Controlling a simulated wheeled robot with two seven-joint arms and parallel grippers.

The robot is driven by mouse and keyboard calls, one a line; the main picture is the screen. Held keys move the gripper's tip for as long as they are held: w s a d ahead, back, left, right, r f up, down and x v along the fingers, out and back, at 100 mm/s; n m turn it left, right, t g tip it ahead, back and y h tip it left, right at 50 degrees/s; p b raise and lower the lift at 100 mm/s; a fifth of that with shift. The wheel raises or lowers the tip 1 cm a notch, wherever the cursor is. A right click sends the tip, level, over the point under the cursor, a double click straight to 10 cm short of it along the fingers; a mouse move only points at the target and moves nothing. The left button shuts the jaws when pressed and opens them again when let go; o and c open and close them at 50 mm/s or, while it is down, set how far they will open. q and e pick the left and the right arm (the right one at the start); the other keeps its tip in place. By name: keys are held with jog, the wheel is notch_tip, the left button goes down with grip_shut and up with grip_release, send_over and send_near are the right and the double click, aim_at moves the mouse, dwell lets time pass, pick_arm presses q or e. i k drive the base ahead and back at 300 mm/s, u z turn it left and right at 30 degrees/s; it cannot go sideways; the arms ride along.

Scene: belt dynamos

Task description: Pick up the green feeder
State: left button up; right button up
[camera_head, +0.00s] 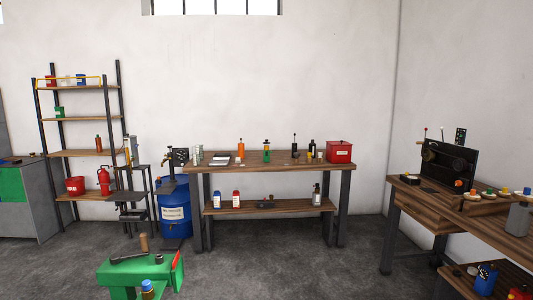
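A small green item (266,152), upright with an orange band, stands on the top of the wooden workbench (290,163) against the back wall. It is too small to tell for sure that it is the feeder. Another green item, box-like, (59,112) is on the shelf rack at the left. Neither of my grippers is in view, and nothing visible is being held.
A large green bench-like object (125,275) with a wooden-handled tool on top stands close at lower left. A blue drum (175,212) is left of the workbench. A red box (339,152) is at its right end. A second wooden table (480,217) stands right. Open floor lies between.

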aim_at(266, 151)
jog(key=z, duration=0.2)
jog(key=i, duration=3.4)
jog(key=u, duration=0.3)
